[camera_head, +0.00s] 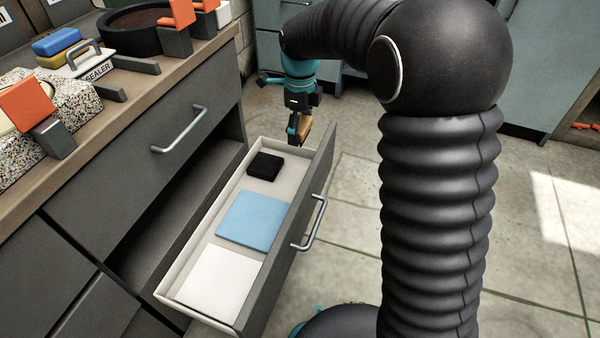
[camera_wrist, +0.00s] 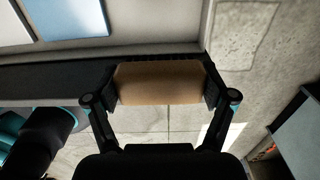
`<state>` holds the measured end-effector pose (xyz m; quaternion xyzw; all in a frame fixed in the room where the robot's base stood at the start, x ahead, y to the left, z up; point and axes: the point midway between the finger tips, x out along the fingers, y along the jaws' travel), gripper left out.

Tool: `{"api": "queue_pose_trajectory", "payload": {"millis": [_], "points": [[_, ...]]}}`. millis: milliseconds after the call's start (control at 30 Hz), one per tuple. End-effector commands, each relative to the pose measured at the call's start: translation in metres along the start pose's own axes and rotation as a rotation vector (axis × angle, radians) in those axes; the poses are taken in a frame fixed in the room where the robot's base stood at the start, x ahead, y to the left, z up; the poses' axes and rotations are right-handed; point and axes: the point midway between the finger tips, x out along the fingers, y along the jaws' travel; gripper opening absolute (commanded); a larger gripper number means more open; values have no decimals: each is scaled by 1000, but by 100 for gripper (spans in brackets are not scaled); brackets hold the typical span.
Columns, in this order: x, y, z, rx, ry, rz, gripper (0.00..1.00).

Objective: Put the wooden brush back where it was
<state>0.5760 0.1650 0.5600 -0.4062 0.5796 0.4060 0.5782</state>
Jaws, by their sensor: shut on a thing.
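The wooden brush (camera_wrist: 158,82) is a tan block held between both fingers of my gripper (camera_wrist: 160,88), which is shut on it. Dark bristles seem to show along its upper edge in the wrist view. In the head view, the brush (camera_head: 304,130) and my gripper (camera_head: 297,128) are at the far end of the open drawer (camera_head: 174,284), near the top of its front panel. Part of the brush is hidden there by the gripper and panel. I cannot tell whether the brush touches the drawer.
The drawer holds a black block (camera_head: 265,166) at its far end, a blue flat piece (camera_head: 252,220) in the middle and a white one (camera_head: 216,279) at the near end. The counter (camera_head: 150,98) bears a sealer box, sponges and orange clamps. Floor (camera_head: 520,230) is clear at right.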

Motion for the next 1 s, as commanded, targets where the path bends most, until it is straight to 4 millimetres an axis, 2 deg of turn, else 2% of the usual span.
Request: {"api": "queue_pose_trajectory", "payload": {"millis": [100, 300, 533, 800, 1000], "points": [[21, 2, 2, -4, -1, -1, 50], [46, 1, 2, -3, -1, -2, 50], [64, 0, 0, -1, -1, -1, 50], [102, 0, 0, 1, 0, 0, 50], [118, 0, 0, 1, -1, -1, 50]]}}
